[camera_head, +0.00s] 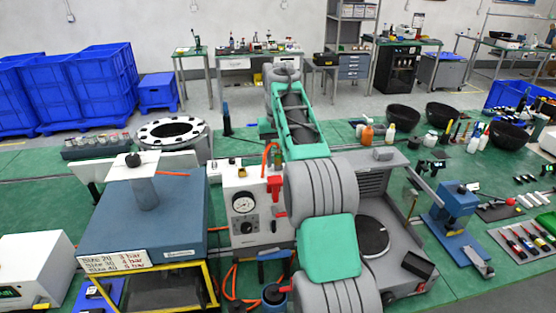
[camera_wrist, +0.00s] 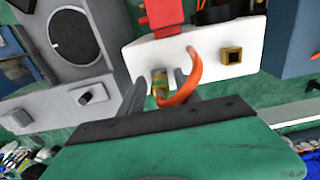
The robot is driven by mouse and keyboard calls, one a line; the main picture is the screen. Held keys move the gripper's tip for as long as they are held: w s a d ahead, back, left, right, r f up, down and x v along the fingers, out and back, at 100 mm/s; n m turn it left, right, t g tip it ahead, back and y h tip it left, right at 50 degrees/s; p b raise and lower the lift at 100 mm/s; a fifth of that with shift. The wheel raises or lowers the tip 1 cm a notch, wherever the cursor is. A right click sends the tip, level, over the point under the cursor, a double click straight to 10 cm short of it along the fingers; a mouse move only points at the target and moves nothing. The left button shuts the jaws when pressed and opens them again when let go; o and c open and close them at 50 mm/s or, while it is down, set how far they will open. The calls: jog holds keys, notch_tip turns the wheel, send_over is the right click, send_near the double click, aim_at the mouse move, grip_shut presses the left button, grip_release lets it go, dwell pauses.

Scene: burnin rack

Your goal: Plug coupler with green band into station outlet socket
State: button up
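In the wrist view, the coupler with the green band (camera_wrist: 161,88) has a brass-coloured body and a grey end, and an orange hose (camera_wrist: 185,88) curves away from it. It stands at the near edge of the white station box (camera_wrist: 198,66). My gripper (camera_wrist: 163,85) has one grey finger on each side of the coupler, with visible gaps, so it looks open. The square brass outlet socket (camera_wrist: 231,56) is on the same box, to the right. In the head view, the socket (camera_head: 243,171) is on top of the gauge box (camera_head: 237,187); my fingers are hidden.
A red handle (camera_head: 275,187) stands at the box's right side. A blue-grey press (camera_head: 150,215) is to the left, and a grey unit with a round plate (camera_head: 372,237) to the right. Bowls and bottles stand farther right on the green table.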

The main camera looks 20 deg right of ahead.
aim_at(278, 152)
jog(key=o, duration=0.7)
jog(key=shift+r, duration=0.1)
jog(key=r, duration=0.3)
jog(key=shift+s+r+b, duration=0.25)
jog(key=shift+r+b, duration=0.05)
jog(key=shift+b, duration=0.05)
jog(key=s+a+r+b, duration=0.1)
jog(key=s+r, duration=0.2)
jog(key=s, duration=0.1)
jog(key=s+a+r+b, duration=0.1)
jog(key=s+r+b, duration=0.1)
jog(key=s, duration=0.3)
jog(key=s+r+b, duration=0.2)
jog(key=s+r, duration=0.2)
jog(key=shift+s+a+r, duration=0.1)
jog(key=shift+s+a, duration=0.05)
jog(key=shift+a, duration=0.25)
